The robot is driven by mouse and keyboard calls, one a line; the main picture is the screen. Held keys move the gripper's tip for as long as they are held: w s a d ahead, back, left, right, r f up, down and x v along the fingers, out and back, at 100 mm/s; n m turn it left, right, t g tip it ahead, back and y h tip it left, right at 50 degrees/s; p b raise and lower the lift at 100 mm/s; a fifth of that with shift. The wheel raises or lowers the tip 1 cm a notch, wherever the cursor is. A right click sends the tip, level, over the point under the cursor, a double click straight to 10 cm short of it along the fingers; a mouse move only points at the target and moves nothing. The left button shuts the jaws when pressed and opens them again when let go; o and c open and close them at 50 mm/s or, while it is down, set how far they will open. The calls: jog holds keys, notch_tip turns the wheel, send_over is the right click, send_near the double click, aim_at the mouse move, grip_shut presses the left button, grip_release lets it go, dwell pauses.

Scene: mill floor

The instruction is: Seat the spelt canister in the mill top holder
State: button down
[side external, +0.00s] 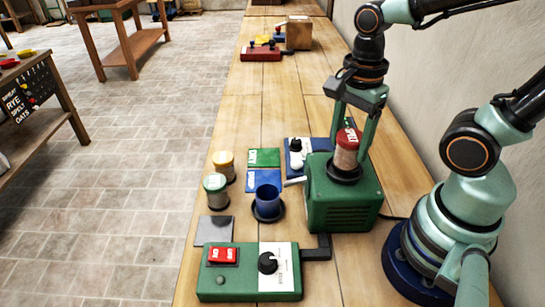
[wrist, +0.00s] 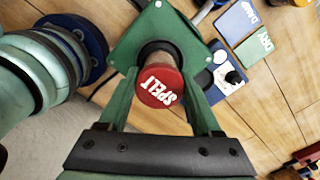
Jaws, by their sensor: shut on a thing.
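The spelt canister (side external: 345,158) has a red lid and a brownish body. It stands about upright above the green mill (side external: 340,205), its lower end at the black ring holder (side external: 343,176) on the mill's top. I cannot tell whether its base rests fully in the ring. My gripper (side external: 352,145) is shut on the canister, one finger on each side. In the wrist view the red lid (wrist: 160,88) reads SPELT between the fingers. The green mill top (wrist: 125,52) shows beyond it, and the lid and body hide part of the holder.
A blue cup (side external: 267,201) sits nearer the mill. A green control box (side external: 235,270) with a red switch and black dial lies in front. Green (side external: 264,157) and blue cards lie behind the cup.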

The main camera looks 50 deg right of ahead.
jog(key=shift+r, duration=0.7)
jog(key=shift+f, duration=1.2)
dwell(0.8)
jog(key=shift+r, duration=0.5)
jog(key=shift+r, duration=0.3)
dwell(0.7)
jog(key=shift+c, duration=1.8)
grip_release()
